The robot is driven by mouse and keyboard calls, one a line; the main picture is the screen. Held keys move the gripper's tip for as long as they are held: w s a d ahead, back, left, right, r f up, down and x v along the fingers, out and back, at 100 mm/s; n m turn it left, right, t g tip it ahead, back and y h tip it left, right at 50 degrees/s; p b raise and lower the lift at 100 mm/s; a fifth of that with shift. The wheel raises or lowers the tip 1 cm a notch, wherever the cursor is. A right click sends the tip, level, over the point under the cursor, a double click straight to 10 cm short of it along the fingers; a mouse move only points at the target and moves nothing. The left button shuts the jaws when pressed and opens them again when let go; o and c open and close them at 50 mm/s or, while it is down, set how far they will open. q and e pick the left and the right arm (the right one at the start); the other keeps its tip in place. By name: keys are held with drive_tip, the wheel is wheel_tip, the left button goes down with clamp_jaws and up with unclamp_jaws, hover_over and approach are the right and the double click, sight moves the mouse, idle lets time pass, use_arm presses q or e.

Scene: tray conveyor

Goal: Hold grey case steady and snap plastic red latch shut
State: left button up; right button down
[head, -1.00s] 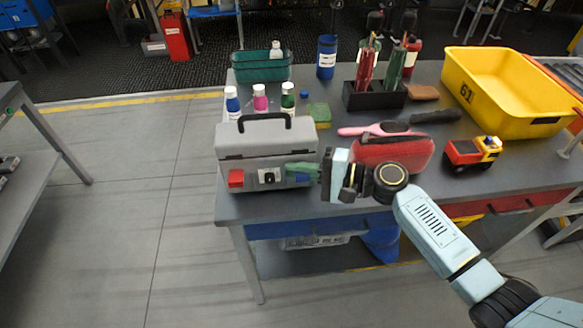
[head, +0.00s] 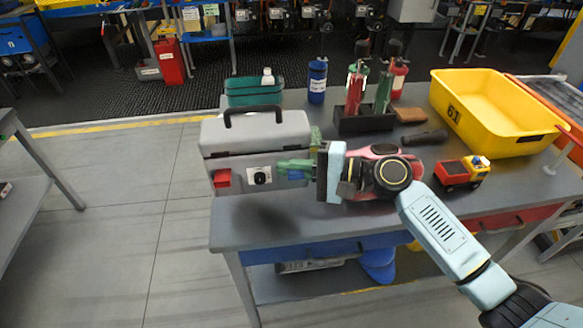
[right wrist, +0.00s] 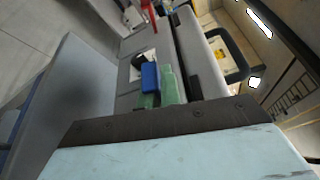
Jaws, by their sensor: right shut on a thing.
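The grey case (head: 285,140) with a black top handle (head: 252,108) appears raised above the table, with a dark shadow below it. Its lid looks closed. The red latch (head: 222,178) is on the front at the left and seems to stick out; it also shows in the wrist view (right wrist: 147,14). A blue latch (head: 296,174) is at the right of the front. My right gripper (head: 290,167), with green fingers, is shut at the blue latch, which shows beside a finger in the wrist view (right wrist: 150,77). My left gripper is not in view.
The grey table (head: 235,228) is clear below the case. Behind are a teal bin (head: 240,97), a blue bottle (head: 317,82) and a black tool holder (head: 365,124). A yellow tub (head: 480,140) and toy truck (head: 460,174) stand at right.

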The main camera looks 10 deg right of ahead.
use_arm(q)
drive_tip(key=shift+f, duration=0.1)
